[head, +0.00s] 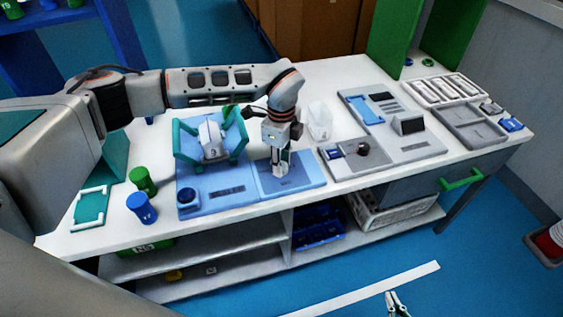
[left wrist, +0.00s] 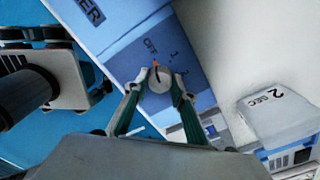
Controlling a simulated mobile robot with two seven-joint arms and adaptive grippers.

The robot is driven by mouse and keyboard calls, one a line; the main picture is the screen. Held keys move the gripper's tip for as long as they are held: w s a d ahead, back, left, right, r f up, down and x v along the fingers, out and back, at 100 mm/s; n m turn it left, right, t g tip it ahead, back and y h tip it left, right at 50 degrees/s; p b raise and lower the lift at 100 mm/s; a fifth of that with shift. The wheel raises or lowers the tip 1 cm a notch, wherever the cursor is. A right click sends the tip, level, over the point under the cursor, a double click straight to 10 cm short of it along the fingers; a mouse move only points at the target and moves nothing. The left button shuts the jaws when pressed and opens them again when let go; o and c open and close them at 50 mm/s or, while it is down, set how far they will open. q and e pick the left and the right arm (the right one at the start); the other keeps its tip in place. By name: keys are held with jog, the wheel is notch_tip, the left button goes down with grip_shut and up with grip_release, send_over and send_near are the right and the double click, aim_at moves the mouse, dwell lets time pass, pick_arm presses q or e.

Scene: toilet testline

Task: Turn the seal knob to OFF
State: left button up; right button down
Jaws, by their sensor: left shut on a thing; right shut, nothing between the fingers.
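The seal knob (left wrist: 160,79) is a small white round knob on a light blue panel (head: 304,178). In the left wrist view an orange mark on its rim faces the printed word OFF (left wrist: 150,45); other marks beside OFF are too small to read surely. My left gripper (head: 280,170) points down at the panel and is shut on the knob, one finger on each side. It also shows in the left wrist view (left wrist: 158,88). In the head view the gripper hides most of the knob. My right gripper (head: 396,303) is shut and empty at the bottom edge, over the floor.
Left of the panel stands a blue device with a teal frame (head: 183,146). Blue (head: 141,209) and green (head: 142,181) cylinders stand further left. A grey device with a dark knob (head: 358,160) is to the right. A translucent container (head: 320,121) stands behind.

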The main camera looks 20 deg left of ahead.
pick_arm(q)
jog(key=shift+r, duration=0.1)
jog(key=o, duration=1.1)
notch_tip(320, 180, up, 12)
jog(key=shift+f, duration=0.1)
